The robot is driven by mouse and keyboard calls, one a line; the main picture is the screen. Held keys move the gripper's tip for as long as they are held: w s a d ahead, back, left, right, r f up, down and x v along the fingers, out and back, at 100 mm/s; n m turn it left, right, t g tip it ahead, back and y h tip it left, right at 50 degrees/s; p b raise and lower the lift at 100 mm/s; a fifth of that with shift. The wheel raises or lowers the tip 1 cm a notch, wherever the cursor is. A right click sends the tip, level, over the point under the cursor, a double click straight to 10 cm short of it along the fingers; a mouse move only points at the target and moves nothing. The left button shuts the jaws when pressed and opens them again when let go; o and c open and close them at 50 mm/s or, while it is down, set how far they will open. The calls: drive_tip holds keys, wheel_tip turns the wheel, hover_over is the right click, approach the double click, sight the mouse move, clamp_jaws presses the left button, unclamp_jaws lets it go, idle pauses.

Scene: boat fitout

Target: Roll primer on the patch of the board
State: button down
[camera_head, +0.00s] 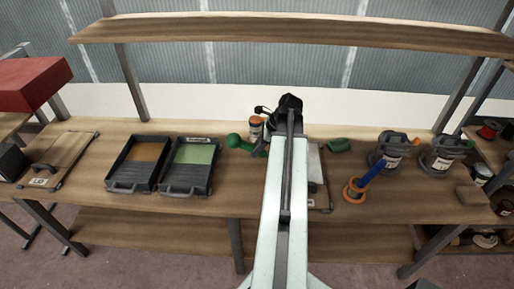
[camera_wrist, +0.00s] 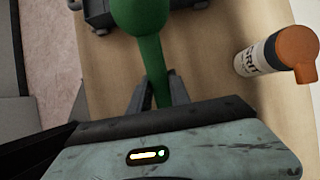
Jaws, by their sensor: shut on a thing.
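My gripper (camera_wrist: 154,92) is shut on the narrow part of a green tool (camera_wrist: 142,20) with a rounded, bulbous end. In the head view the green tool (camera_head: 236,141) sticks out left of my arm, above the bench; I cannot tell whether it touches the bench. My gripper's fingers are hidden there by my arm. A shallow dark tray (camera_head: 174,191) with green contents stands left of it, beside another dark tray (camera_head: 123,187) with orange-brown contents. A flat grey panel (camera_head: 316,168) lies partly hidden behind my arm. A flat wooden board (camera_head: 72,154) lies at the left; no patch is clearly readable.
An orange-capped bottle (camera_wrist: 262,58) stands close to the right of my gripper; it also shows in the head view (camera_head: 256,128). Right lie a green item (camera_head: 339,145), a blue-handled orange ring tool (camera_head: 356,187) and grey containers (camera_head: 389,150). A shelf (camera_head: 300,33) spans above the bench.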

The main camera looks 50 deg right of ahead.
sight(266, 152)
drive_tip(key=shift+f+b, duration=0.75)
drive_tip(key=s+d, duration=0.2)
drive_tip(key=s, duration=0.1)
drive_tip(key=shift+s+d+r, duration=0.15)
drive_tip(key=shift+s+d, duration=0.05)
drive_tip(key=shift+d, duration=0.05)
drive_tip(key=shift+s+d, duration=0.15)
drive_tip(key=shift+s, duration=0.1)
drive_tip(key=shift+s+d, duration=0.7)
drive_tip(key=shift+s, duration=0.3)
drive_tip(key=shift+s+d, duration=0.7)
drive_tip(key=shift+s, duration=0.25)
drive_tip(key=shift+s, duration=0.1)
